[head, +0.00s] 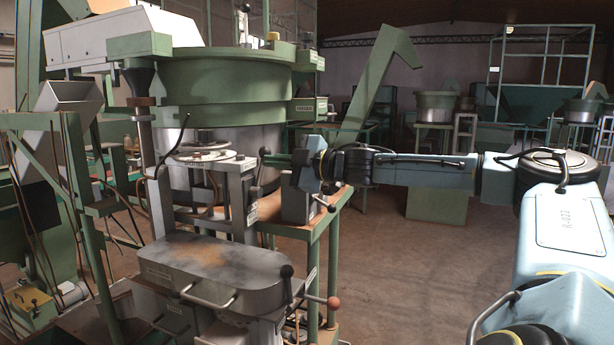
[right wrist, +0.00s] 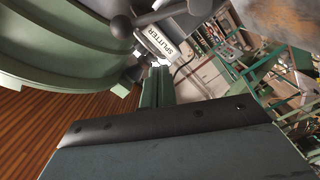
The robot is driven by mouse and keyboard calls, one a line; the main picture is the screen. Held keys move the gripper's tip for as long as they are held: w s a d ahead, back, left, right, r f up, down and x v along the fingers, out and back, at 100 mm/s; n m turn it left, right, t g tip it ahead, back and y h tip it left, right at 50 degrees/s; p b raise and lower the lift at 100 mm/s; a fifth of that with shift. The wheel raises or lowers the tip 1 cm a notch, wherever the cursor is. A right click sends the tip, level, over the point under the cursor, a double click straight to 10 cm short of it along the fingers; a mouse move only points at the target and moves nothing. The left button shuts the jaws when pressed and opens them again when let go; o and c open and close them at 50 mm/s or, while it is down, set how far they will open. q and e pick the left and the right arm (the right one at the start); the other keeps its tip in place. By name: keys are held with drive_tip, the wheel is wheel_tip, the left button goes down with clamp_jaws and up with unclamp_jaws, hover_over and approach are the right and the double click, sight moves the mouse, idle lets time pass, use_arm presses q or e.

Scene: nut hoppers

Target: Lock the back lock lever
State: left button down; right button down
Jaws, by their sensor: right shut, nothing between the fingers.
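My right gripper (head: 268,159) comes in from the right with its closed green fingers pointing left. In the right wrist view its fingertips (right wrist: 157,70) are together with nothing between them. A lever with a black ball knob (head: 265,152), seemingly the back lock lever, stands at the grey upright just by the fingertips. I cannot tell whether they touch. In the right wrist view a dark ball knob on a bar (right wrist: 120,27) shows beyond the fingertips, beside the SPLITTER label (right wrist: 163,43). A front lever with a black knob (head: 287,272) stands upright beside the grey cover. My left gripper is out of view.
The grey cover (head: 210,270) with a handle is in front, with a red-knobbed lever (head: 333,303) at its right. The green hopper bowl (head: 222,80) rises behind the uprights. A grey box (head: 300,203) sits below my right wrist. Open floor (head: 420,285) lies to the right.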

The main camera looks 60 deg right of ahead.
drive_tip(key=s+d+b, duration=0.1)
drive_tip(key=s+b, duration=0.2)
drive_tip(key=s, duration=0.4)
drive_tip(key=shift+d+r, duration=0.15)
drive_tip(key=shift+d, duration=0.05)
